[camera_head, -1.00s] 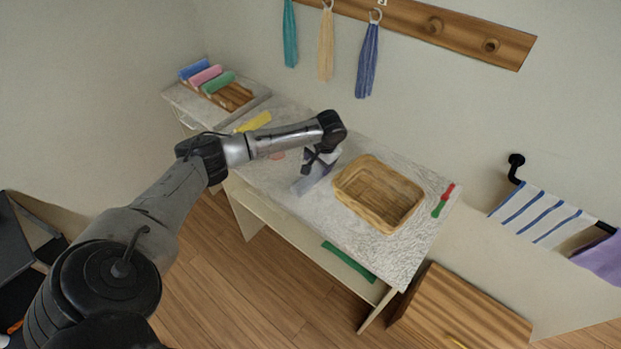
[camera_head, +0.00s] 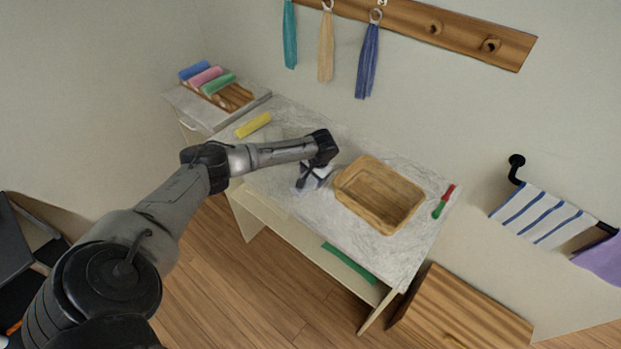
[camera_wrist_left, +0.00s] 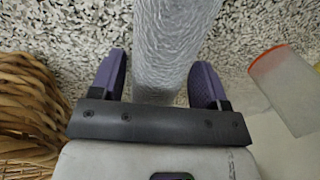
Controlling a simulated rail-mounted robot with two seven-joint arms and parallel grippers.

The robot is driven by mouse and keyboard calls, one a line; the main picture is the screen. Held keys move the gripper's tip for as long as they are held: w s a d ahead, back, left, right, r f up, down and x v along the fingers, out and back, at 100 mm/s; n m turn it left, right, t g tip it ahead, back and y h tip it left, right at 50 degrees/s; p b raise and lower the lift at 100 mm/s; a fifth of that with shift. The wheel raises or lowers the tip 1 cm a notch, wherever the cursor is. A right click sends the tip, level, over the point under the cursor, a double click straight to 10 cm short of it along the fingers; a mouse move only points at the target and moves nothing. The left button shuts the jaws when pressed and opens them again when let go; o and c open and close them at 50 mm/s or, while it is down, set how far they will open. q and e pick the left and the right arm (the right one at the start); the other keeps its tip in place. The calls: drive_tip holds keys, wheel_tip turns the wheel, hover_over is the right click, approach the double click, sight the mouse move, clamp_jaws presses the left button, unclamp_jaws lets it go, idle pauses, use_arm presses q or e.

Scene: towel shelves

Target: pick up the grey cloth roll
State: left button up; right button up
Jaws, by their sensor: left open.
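The grey cloth roll (camera_wrist_left: 172,45) shows in the left wrist view, running from the top edge down between the two purple fingers. In the head view it is mostly hidden by my left gripper and hard to tell from the pale worktop. My left gripper (camera_head: 306,182) is over the middle of the worktop, left of the basket. In the left wrist view the gripper (camera_wrist_left: 160,65) is open, with one finger on each side of the roll and gaps visible. Whether the fingers touch the roll cannot be told. My right gripper is not in view.
A wicker basket (camera_head: 378,194) stands just right of the gripper; its rim (camera_wrist_left: 28,110) shows in the wrist view. A pale object with an orange edge (camera_wrist_left: 285,92) lies right of the roll. A yellow roll (camera_head: 253,125) and a red-green item (camera_head: 443,202) lie on the worktop (camera_head: 350,240).

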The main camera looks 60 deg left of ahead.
use_arm(q)
drive_tip(key=c, duration=0.7)
